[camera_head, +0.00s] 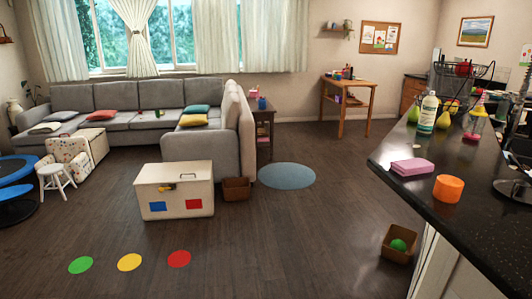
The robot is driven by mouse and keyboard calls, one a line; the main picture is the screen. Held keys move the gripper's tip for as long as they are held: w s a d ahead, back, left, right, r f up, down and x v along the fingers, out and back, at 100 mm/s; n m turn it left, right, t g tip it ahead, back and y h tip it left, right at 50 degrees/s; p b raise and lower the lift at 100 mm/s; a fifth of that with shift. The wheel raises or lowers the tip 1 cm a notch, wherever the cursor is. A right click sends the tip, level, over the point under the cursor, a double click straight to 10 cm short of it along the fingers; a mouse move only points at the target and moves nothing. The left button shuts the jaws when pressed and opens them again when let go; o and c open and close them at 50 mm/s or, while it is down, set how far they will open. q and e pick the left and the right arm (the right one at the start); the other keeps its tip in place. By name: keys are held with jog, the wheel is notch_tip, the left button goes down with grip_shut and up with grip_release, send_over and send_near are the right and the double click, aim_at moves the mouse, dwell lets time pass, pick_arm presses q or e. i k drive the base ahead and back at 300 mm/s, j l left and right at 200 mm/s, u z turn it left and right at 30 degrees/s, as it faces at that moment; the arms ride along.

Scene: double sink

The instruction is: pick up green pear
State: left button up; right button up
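Two yellow-green, pear-shaped fruits stand on the dark counter (440,160) at the right. One pear (444,121) is just right of a clear bottle with a green label (427,113). The other pear (413,114) is left of the bottle, near the counter's far left edge. Both are small in view, and I cannot tell which is the green pear the task names. Neither of my grippers is in view.
A white chest (174,178) is on the left. Open floor lies between.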

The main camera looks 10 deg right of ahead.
aim_at(413, 115)
jog(key=i+z, duration=0.15)
jog(key=i, duration=0.45)
jog(key=i+j+z, duration=0.15)
jog(key=i, duration=0.45)
jog(key=i+j+z, duration=0.15)
jog(key=i, duration=0.45)
